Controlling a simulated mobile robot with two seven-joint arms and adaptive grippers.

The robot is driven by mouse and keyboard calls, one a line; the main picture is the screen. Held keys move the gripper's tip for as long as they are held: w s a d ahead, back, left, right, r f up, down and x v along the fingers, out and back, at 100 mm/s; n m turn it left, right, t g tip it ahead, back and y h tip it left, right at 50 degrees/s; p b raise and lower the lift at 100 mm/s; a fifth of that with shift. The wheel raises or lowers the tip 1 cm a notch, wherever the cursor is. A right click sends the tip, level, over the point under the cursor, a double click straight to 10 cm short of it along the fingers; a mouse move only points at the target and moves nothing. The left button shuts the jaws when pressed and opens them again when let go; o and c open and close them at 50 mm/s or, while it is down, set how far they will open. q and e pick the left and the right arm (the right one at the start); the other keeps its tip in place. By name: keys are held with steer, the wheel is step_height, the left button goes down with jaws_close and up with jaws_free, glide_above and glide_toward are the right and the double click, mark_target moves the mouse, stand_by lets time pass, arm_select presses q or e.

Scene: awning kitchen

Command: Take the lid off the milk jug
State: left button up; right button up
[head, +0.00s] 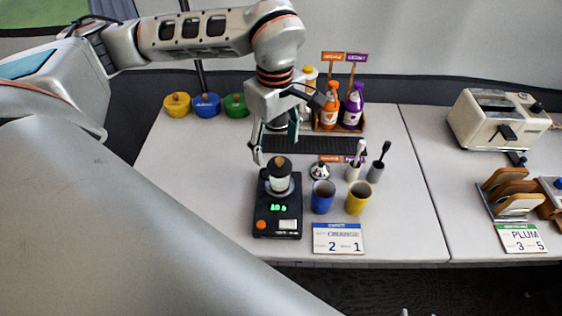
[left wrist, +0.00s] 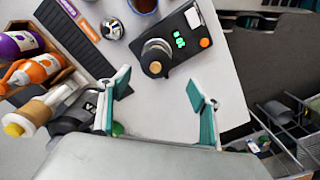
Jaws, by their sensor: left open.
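The milk jug (head: 279,184) stands upright on a black scale (head: 277,222) with a green readout. Its dark lid (head: 279,168) with a wooden knob (head: 279,160) sits on top. In the left wrist view the jug (left wrist: 157,48) shows from above, with the knob (left wrist: 155,67) facing the camera. My left gripper (head: 276,148) is open and empty, just behind and above the jug in the head view. In the left wrist view its fingertips (left wrist: 157,82) are spread wide on either side below the jug, apart from it. My right gripper is not in view.
A blue cup (head: 323,197) and a yellow cup (head: 358,197) stand right of the scale. A black mat (head: 335,146), syrup bottles (head: 330,108) and coloured lidded pots (head: 207,105) are behind. An order card (head: 338,239) lies in front. The table left of the scale is clear.

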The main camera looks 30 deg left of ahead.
mark_target(279, 160)
arm_select(q)
steer(key=f, duration=0.5)
steer(key=shift+w+d+f, duration=0.15)
steer(key=shift+w+f, duration=0.15)
steer(key=shift+w, duration=0.05)
jaws_close()
